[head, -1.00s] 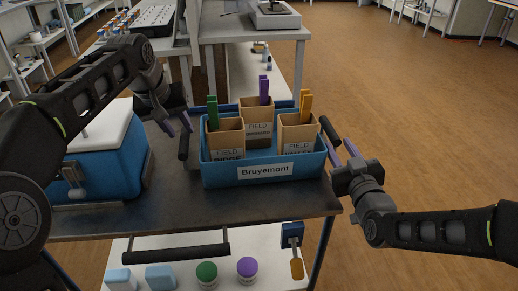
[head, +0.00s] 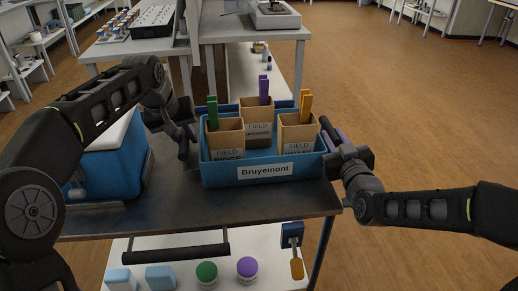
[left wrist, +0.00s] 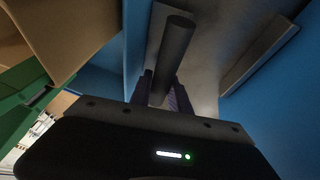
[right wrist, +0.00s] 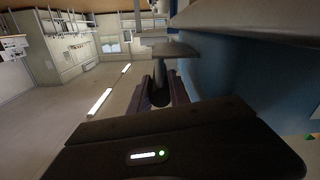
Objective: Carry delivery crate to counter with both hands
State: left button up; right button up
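The blue delivery crate (head: 221,172), labelled "Bruyemont", sits upright on the dark top of a cart (head: 170,212). It holds three tan boxes with a green (head: 213,113), a purple (head: 264,90) and a yellow clip (head: 306,107). Dark bar handles stick out at both its sides. My left gripper (head: 188,137) is at the left handle; its wrist view shows the fingers on either side of the bar (left wrist: 175,45). My right gripper (head: 337,140) is at the right handle, its fingers also on either side of the bar (right wrist: 160,75). I cannot tell whether either is closed tight.
A blue cooler with a white lid (head: 107,170) stands close left of the crate, beside my left arm. A black push bar (head: 176,252) runs along the cart's front. A grey counter (head: 245,32) with a scale (head: 272,14) stands behind. Open floor lies to the right.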

pick_arm(q)
grip_shut()
pick_arm(e)
grip_shut()
dwell(0.7)
pick_arm(q)
jog(key=shift+w+r, duration=0.15)
jog(key=shift+r, duration=0.15)
pick_arm(e)
jog(key=shift+w+r, duration=0.1)
jog(key=shift+r, duration=0.2)
